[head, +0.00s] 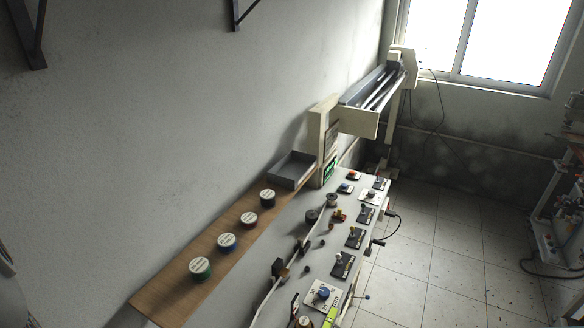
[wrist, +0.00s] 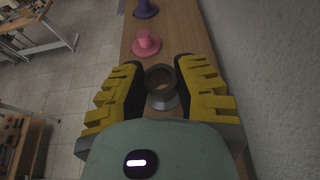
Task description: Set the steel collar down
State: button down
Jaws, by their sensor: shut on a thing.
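In the wrist view, the steel collar (wrist: 161,100) is a grey ring with a dark open centre and a wider flange on the near side. My gripper (wrist: 158,68) has ribbed yellow-and-black fingers on the left and right of the collar and is shut on it. Behind the collar is a wooden shelf (wrist: 183,33); I cannot tell whether the collar touches it. A pink flanged piece (wrist: 147,44) and a purple flanged piece (wrist: 145,9) stand on that shelf beyond the fingertips. My gripper does not show in the head view.
In the head view, a wooden shelf (head: 165,288) along the wall bears several round-labelled pieces, including a green one (head: 201,268). A grey tray (head: 291,168) stands at its far end. Beside it, a grey bench (head: 290,240) is crowded with switches and small parts.

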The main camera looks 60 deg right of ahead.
jog(key=shift+w+a+f, duration=0.1)
jog(key=shift+w, duration=0.05)
notch_tip(320, 180, down, 4)
jog(key=b, duration=0.4)
jog(key=shift+r+b, duration=0.2)
jog(key=shift+b, duration=0.1)
jog(key=shift+r, duration=0.2)
jog(key=shift+f, duration=0.1)
jog(key=c, duration=0.8)
grip_release()
jog(key=shift+f, duration=0.1)
